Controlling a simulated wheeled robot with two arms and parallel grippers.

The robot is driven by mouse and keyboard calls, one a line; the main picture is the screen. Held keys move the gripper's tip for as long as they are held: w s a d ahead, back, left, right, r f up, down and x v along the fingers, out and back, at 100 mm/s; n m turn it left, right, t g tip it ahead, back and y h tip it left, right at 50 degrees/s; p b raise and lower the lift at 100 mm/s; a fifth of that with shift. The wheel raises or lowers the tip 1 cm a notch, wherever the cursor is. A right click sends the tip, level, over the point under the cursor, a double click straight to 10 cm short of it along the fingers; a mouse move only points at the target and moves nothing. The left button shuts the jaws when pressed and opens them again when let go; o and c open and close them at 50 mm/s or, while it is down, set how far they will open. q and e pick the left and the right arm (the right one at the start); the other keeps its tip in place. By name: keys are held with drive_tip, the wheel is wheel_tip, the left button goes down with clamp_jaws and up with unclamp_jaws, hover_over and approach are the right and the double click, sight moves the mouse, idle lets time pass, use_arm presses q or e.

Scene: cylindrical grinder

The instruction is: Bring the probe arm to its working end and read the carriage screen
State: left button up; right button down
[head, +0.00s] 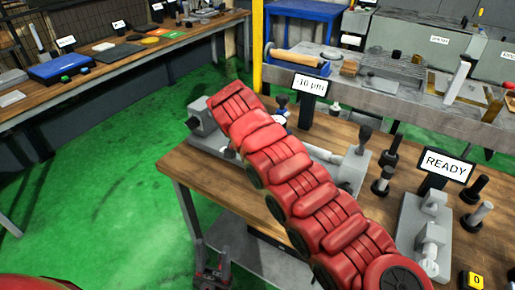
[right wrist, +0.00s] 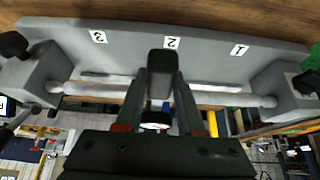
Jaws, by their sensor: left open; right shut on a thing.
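A small black screen reading "-10 µm" (head: 310,84) stands behind the grey fixture (head: 207,118) on the wooden bench. A second screen reading "READY" (head: 447,166) stands at the right. In the right wrist view, a pale shaft (right wrist: 215,88) lies between two end blocks, above a grey base (right wrist: 200,42) labelled 1, 2 and 3, seen upside down. My right gripper (right wrist: 161,72) is shut on a dark piece (right wrist: 161,60) beside label 2; I cannot tell whether it is the probe arm. A round dial (right wrist: 155,126) shows beyond the fingers. My left gripper (head: 213,272) is open and empty, low before the bench.
My red right arm hides much of the fixture in the head view. Several dark knobs (head: 382,181) and a grey device (head: 425,225) stand at the right of the bench. Another bench (head: 110,70) is at the left, with open green floor (head: 110,160) between.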

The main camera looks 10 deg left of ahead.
drive_tip(key=shift+s+f, duration=0.15)
drive_tip(key=shift+f, duration=0.05)
drive_tip(key=c, duration=0.5)
unclamp_jaws()
drive_tip(key=shift+r, duration=0.1)
drive_tip(key=p+v, duration=0.3)
drive_tip(key=v, duration=1.4)
drive_tip(key=shift+r, duration=0.2)
drive_tip(key=shift+f, duration=0.1)
